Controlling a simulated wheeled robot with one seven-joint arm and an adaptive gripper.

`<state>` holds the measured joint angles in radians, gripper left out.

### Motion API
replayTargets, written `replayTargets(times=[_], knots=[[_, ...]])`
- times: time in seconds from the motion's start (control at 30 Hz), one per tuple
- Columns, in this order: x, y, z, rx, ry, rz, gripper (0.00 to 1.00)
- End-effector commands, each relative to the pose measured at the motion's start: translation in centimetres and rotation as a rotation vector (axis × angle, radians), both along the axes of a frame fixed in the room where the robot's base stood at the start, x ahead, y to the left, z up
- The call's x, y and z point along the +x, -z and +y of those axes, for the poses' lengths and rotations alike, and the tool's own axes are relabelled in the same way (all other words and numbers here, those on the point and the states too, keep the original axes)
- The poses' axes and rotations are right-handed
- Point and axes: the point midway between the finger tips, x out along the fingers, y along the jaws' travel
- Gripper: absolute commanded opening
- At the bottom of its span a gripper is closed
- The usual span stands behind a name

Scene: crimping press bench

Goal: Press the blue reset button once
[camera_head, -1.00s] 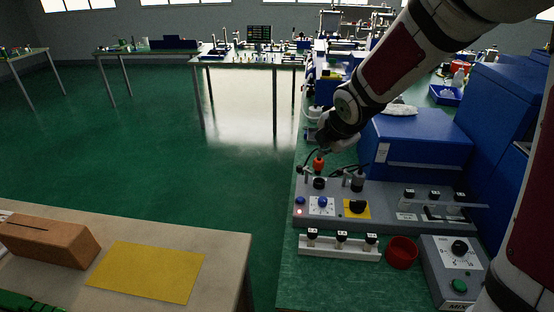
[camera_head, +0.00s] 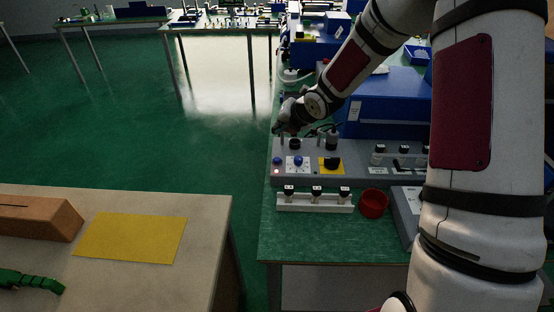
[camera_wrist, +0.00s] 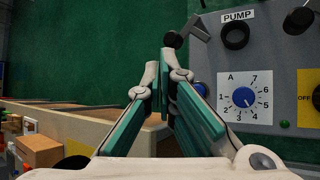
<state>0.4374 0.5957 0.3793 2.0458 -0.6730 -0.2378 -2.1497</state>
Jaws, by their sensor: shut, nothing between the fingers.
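The blue reset button (camera_head: 277,160) sits at the left end of the grey control panel (camera_head: 347,175), above a small lit red lamp (camera_head: 276,171). In the wrist view the blue button (camera_wrist: 201,88) shows partly behind the right finger. My gripper (camera_head: 279,130) is above and behind the button in the head view, apart from it. In the wrist view my gripper (camera_wrist: 164,65) is shut and empty, its fingertips up and left of the button. A blue dial with numbers (camera_wrist: 243,97) is right of the button.
The black PUMP knob (camera_wrist: 235,35) and yellow OFF switch plate (camera_wrist: 308,97) are close by. A white rack with black-topped pieces (camera_head: 316,202) and a red bowl (camera_head: 373,203) stand in front of the panel. A blue machine housing (camera_head: 388,105) stands behind.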

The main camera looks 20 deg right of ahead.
Motion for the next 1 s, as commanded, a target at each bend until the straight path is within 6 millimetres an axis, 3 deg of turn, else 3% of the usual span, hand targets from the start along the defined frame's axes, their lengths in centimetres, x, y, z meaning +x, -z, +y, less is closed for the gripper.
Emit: replayTargets(times=[0.17,0.7,1.0], knots=[[0.1,0.9,0.0,0.001,0.000,0.001,0.00],[0.2,7.5,0.0,-0.001,0.001,0.001,0.00],[0.0,8.8,0.0,0.000,0.001,0.001,0.00]])
